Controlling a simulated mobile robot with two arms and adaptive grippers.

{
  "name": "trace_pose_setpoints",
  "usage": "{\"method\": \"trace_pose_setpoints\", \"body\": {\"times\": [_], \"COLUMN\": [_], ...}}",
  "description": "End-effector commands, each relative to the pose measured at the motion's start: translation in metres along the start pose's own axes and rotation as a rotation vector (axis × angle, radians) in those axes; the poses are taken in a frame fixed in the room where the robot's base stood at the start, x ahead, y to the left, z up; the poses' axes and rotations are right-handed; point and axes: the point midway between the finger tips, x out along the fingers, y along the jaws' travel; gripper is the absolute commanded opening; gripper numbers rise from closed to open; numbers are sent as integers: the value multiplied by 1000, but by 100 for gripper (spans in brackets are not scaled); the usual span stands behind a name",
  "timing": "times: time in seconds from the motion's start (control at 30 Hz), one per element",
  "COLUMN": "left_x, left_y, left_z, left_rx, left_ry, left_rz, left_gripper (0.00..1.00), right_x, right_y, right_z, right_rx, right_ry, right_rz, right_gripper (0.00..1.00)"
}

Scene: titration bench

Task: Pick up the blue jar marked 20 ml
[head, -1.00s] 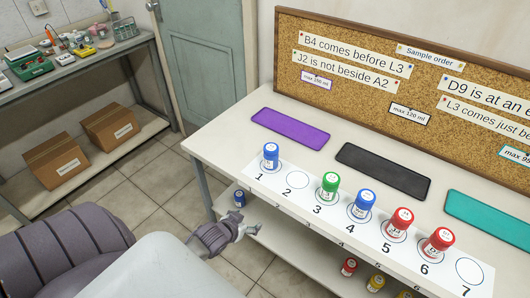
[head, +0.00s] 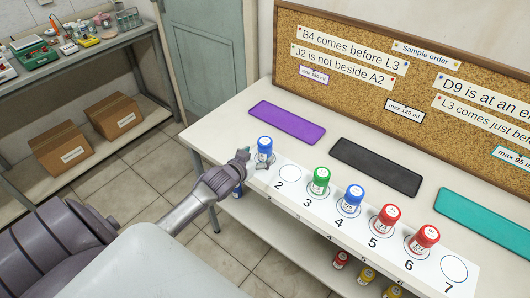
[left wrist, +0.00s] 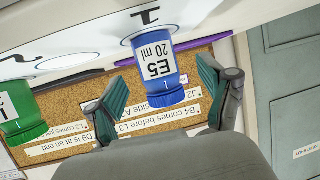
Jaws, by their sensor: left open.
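The blue jar (head: 265,149) stands upright on circle 1 of the white numbered strip (head: 330,217). In the left wrist view the same blue jar (left wrist: 156,66) is upside down in the picture, and its label reads E5, 20 ml. My left gripper (head: 248,158) is open, right beside this jar at its left. In the left wrist view the left gripper's fingers (left wrist: 165,92) stand apart on either side of the jar's lid end, with gaps between pads and jar. My right gripper does not show.
A green jar (head: 319,181), another blue jar (head: 349,201) and two red jars stand on circles 3 to 6. Circles 2 and 7 are empty. Purple (head: 287,123), black (head: 376,167) and teal (head: 486,220) mats lie behind. More jars sit on the lower shelf.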

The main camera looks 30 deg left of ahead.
Motion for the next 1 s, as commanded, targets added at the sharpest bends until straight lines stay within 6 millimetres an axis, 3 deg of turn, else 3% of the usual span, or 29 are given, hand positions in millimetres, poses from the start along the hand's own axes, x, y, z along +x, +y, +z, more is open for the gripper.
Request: {"method": "trace_pose_setpoints", "body": {"times": [0.33, 0.67, 1.0], "left_x": [45, 50, 49], "left_y": [4, 4, 4], "left_z": [2, 4, 4], "left_rx": [-1, 0, 0], "left_ry": [1, 0, 0], "left_rz": [0, 1, 0], "left_gripper": [81, 79, 22], "right_x": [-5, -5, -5], "right_y": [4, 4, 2], "right_z": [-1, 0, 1], "right_rx": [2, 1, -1], "right_ry": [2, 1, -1], "right_rz": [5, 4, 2], "right_gripper": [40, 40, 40]}}
